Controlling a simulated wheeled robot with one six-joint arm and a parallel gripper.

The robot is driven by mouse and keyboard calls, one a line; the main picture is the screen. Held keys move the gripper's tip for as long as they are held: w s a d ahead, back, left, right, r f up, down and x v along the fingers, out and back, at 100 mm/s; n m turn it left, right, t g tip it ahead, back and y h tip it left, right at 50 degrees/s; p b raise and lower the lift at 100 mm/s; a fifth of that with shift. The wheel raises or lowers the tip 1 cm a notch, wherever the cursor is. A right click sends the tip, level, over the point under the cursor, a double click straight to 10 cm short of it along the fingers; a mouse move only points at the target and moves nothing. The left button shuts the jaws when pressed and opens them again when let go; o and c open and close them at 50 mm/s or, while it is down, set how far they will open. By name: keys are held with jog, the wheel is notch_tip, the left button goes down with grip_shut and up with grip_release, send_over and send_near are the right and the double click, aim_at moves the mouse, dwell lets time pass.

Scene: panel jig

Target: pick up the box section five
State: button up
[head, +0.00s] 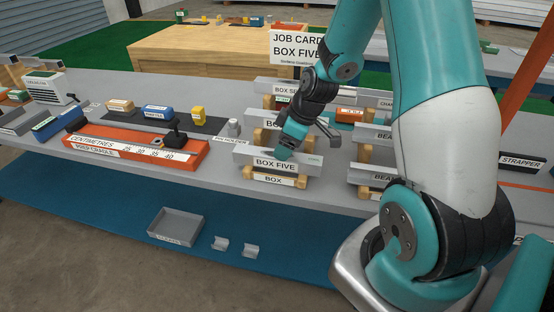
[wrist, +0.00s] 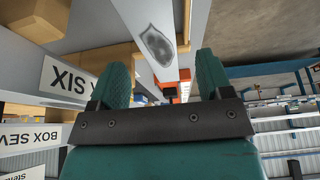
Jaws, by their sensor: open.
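Box section five is a grey bar (head: 302,159) with a "BOX FIVE" label, lying across wooden blocks at the front of the grey bench. My gripper (head: 284,152) points down at this bar, close to its top near the middle. In the wrist view my gripper (wrist: 162,80) is open, with its two teal fingers apart. A grey bar (wrist: 150,20) with a dark oval patch runs between the fingers, and it seems to be box section five. I cannot tell whether either finger touches it.
Other labelled bars lie behind, including one marked "SIX" (wrist: 68,80). An orange measuring cradle (head: 185,155) stands to the left, and a job card (head: 296,47) reading "BOX FIVE" stands behind. A grey tray (head: 176,226) is on the blue surface below.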

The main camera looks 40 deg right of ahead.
jog(key=x, duration=0.5)
jog(key=shift+w+p, duration=0.2)
jog(key=shift+p, duration=0.2)
jog(key=c, duration=1.2)
jog(key=shift+a+r, duration=0.1)
jog(key=shift+r, duration=9.9)
